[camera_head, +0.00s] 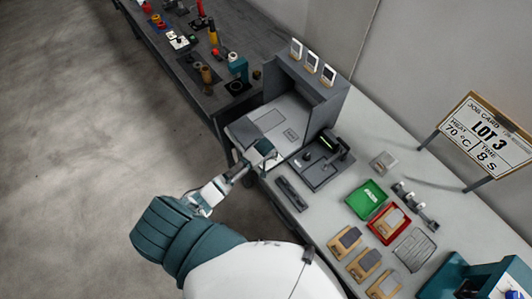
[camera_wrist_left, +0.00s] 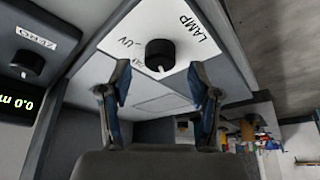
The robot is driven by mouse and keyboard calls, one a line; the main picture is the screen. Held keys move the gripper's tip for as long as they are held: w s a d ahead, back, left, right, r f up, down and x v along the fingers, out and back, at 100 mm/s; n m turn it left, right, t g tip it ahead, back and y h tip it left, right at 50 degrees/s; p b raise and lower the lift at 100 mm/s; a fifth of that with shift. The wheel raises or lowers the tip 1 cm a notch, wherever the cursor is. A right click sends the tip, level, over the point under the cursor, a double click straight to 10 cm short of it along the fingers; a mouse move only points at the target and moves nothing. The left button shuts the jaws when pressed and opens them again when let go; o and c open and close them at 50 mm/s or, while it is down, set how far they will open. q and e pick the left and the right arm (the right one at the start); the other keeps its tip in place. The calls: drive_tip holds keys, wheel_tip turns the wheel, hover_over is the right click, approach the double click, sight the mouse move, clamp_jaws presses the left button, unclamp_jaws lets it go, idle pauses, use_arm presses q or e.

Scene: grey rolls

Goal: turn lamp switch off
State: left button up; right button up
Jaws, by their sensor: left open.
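The lamp switch is a round black knob (camera_wrist_left: 160,55) on a white plate (camera_wrist_left: 178,22) marked LAMP and UV, in the left wrist view. A small white mark shows on the knob's near edge. My left gripper (camera_wrist_left: 160,88) is open, with one finger on each side of the view below the knob. The fingers look apart from the knob. In the head view my left gripper (camera_head: 243,168) is at the front corner of the grey box-shaped lamp unit (camera_head: 318,105). My right gripper is not in view.
A second black knob (camera_wrist_left: 27,64), labelled ZERO, sits beside a green-digit display (camera_wrist_left: 16,105). A black device (camera_head: 322,160) stands right of the lamp unit. A green tray (camera_head: 366,198), a red tray (camera_head: 388,224) and several grey-topped blocks lie farther along the bench.

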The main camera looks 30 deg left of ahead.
use_arm(q)
drive_tip(key=v, duration=0.9)
drive_tip(key=shift+s+r, duration=0.2)
drive_tip(key=s+d+m+h, duration=0.1)
drive_tip(key=s+d+m, duration=0.25)
drive_tip(key=s, duration=0.75)
drive_tip(key=s+d+m+h, duration=0.1)
drive_tip(key=s+d+m, duration=0.25)
drive_tip(key=s, duration=0.75)
wheel_tip(320, 180, down, 28)
drive_tip(key=s+g+b, duration=0.2)
drive_tip(key=b, duration=0.3)
drive_tip(key=s+a+f+b, duration=0.1)
drive_tip(key=s+f+b, duration=0.1)
drive_tip(key=s+f, duration=0.7)
drive_tip(key=s+a+f+g+b, duration=0.1)
drive_tip(key=s+a+f+b, duration=0.1)
drive_tip(key=s+f, duration=0.6)
wheel_tip(320, 180, down, 6)
drive_tip(key=shift+s+r, duration=0.1)
drive_tip(key=shift+s, duration=0.3)
